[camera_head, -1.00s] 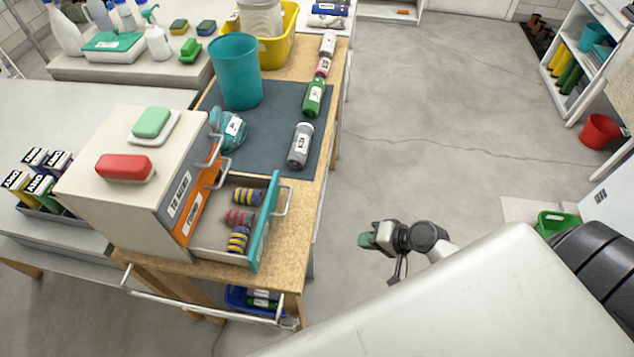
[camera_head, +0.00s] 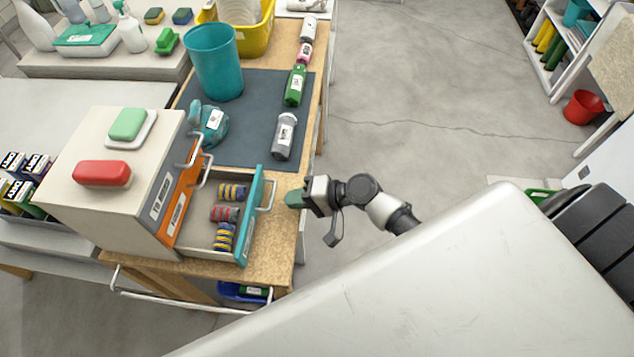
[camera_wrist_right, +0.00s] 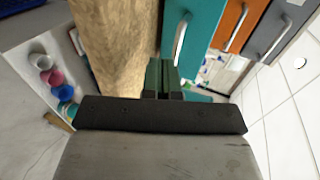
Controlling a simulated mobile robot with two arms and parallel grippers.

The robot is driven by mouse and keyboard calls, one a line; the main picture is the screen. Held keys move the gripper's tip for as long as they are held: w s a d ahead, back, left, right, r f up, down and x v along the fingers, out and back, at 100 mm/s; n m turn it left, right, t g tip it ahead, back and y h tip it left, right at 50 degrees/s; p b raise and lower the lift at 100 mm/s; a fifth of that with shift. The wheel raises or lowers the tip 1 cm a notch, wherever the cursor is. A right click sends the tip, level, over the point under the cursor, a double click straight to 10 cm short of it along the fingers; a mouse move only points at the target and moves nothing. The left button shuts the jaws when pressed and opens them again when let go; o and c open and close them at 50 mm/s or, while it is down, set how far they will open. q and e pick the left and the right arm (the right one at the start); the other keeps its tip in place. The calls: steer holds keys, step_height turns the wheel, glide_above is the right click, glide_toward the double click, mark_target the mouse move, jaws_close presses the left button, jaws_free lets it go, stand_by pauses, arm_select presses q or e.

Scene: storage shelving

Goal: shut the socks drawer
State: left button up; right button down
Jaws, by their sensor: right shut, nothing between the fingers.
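The socks drawer (camera_head: 250,222) is the teal-fronted bottom drawer of the small cabinet (camera_head: 115,185). It stands pulled out, with rolled striped socks (camera_head: 226,214) inside. Its teal front also shows in the right wrist view (camera_wrist_right: 201,28), with a metal handle (camera_wrist_right: 181,38). My right gripper (camera_head: 292,199) is shut and empty, just right of the drawer front and handle, with a gap between them. Its green fingers (camera_wrist_right: 160,76) point toward the drawer in the wrist view. My left gripper is not in view.
An orange drawer (camera_head: 180,205) and a grey drawer (camera_head: 160,190) above are shut. Soap bars lie on the cabinet top. The floor right of the table is clear.

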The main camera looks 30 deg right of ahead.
mark_target(223, 192)
steer(key=shift+w+a+r+p, duration=0.15)
steer(key=shift+w+a, duration=0.15)
steer(key=shift+a, duration=0.15)
steer(key=shift+w+a+r+p, duration=0.1)
steer(key=shift+w+a+p, duration=0.05)
steer(key=shift+w+a, duration=0.2)
steer(key=shift+a, duration=0.1)
steer(key=shift+w+a, duration=0.1)
steer(key=shift+a, duration=0.05)
steer(key=w+a, duration=0.2)
steer(key=a, duration=0.1)
steer(key=w+a+b, duration=0.1)
steer(key=w+a, duration=0.2)
steer(key=a, duration=0.1)
steer(key=w+a+b, duration=0.1)
steer(key=w+a, duration=0.1)
steer(key=a, duration=0.2)
steer(key=shift+w+a, duration=0.15)
steer(key=shift+w, duration=0.15)
steer(key=shift+s, duration=0.1)
